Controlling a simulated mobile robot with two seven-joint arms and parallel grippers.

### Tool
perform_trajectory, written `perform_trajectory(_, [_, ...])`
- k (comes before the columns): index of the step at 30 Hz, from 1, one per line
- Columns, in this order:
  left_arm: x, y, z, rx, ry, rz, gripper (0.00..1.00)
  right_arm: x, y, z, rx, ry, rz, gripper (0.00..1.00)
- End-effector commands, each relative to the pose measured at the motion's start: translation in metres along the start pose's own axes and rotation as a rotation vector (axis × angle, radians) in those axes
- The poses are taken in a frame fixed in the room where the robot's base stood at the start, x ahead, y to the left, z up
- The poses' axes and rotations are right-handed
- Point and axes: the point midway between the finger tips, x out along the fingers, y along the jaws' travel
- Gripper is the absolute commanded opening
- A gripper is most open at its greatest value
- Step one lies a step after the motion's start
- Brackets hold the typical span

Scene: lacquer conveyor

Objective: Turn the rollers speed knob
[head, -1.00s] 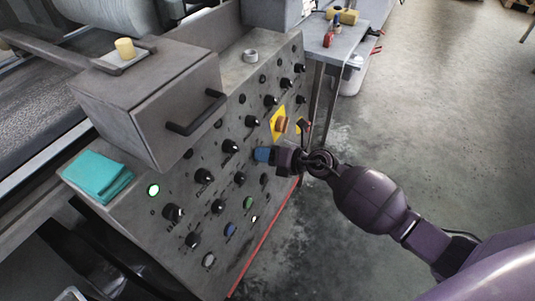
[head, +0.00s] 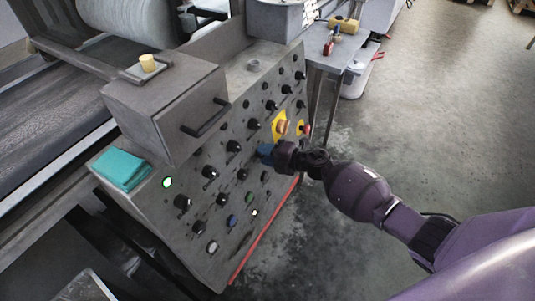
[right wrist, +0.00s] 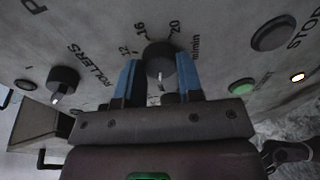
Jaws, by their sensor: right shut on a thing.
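The rollers speed knob (right wrist: 160,62) is a black round knob with a white pointer line. It sits on the panel under a printed scale with 12, 16, 20 and m/min, beside the word ROLLERS. My right gripper (right wrist: 158,80) is shut on this knob in the right wrist view, one blue finger on each side. In the head view, the right gripper (head: 265,152) is against the sloping control panel (head: 213,258), and it hides the knob there. My left gripper is not in view.
Several other black knobs surround the gripper, one nearby (right wrist: 63,80). A green button (right wrist: 242,86) and a stop button (right wrist: 272,36) are to the right. A teal cloth (head: 121,168) lies on the panel's left.

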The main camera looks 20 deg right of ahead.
Motion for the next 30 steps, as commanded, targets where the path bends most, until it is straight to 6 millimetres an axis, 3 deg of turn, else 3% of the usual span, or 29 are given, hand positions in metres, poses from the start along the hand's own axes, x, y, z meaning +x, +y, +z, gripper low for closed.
perform_trajectory(17, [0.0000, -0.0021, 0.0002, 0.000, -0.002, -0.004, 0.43, 0.0001, -0.0002, 0.0000, 0.034, 0.002, 0.003, 0.10])
perform_trajectory(18, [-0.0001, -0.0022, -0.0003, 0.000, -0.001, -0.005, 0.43, 0.0001, -0.0003, 0.0000, 0.034, 0.002, 0.003, 0.39])
perform_trajectory(22, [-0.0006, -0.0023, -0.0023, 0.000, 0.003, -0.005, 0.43, 0.0001, -0.0002, 0.0000, 0.033, 0.002, 0.003, 0.59])
perform_trajectory(30, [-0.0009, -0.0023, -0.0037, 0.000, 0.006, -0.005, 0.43, -0.0004, -0.0001, 0.0000, 0.033, 0.002, 0.003, 0.60])
